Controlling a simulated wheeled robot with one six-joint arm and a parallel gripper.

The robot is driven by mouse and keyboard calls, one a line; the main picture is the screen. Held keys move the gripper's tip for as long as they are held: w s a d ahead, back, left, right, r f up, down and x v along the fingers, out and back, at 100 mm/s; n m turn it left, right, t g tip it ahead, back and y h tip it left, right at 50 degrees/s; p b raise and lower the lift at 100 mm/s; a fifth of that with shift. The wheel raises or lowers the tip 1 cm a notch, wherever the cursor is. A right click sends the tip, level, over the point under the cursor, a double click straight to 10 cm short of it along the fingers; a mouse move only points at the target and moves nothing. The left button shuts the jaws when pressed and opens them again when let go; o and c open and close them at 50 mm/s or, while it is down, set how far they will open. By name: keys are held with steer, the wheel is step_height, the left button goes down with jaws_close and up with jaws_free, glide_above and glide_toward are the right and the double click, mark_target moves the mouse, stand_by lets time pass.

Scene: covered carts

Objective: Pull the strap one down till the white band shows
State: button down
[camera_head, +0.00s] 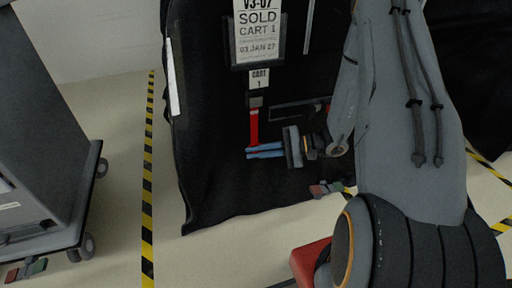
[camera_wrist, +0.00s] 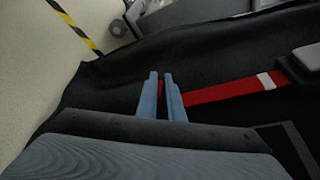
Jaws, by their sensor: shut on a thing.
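The red strap (camera_head: 253,124) hangs from a grey buckle (camera_head: 255,101) below the CART 1 label (camera_head: 259,78) on the black-covered cart. My gripper (camera_head: 250,151) is shut on its lower end, with the blue fingers across it. In the wrist view, the red strap (camera_wrist: 220,92) runs from between my fingers (camera_wrist: 161,80) to the buckle (camera_wrist: 308,57) at the right edge. A white band (camera_wrist: 265,81) crosses the strap in plain sight, a little way from the buckle. The strap's tip is mostly hidden by the fingers.
A sold sign (camera_head: 258,32) hangs above the label on the black cover (camera_head: 212,150). Another grey cart (camera_head: 45,150) stands at the left. Yellow-black floor tape (camera_head: 148,190) runs between them over open floor. Another black cover (camera_head: 480,70) is at the right.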

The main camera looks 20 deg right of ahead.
steer(key=shift+f, duration=0.1)
steer(key=c, duration=1.9)
jaws_free()
steer(key=p+v, duration=0.1)
steer(key=v, duration=0.7)
steer(key=shift+a, duration=0.1)
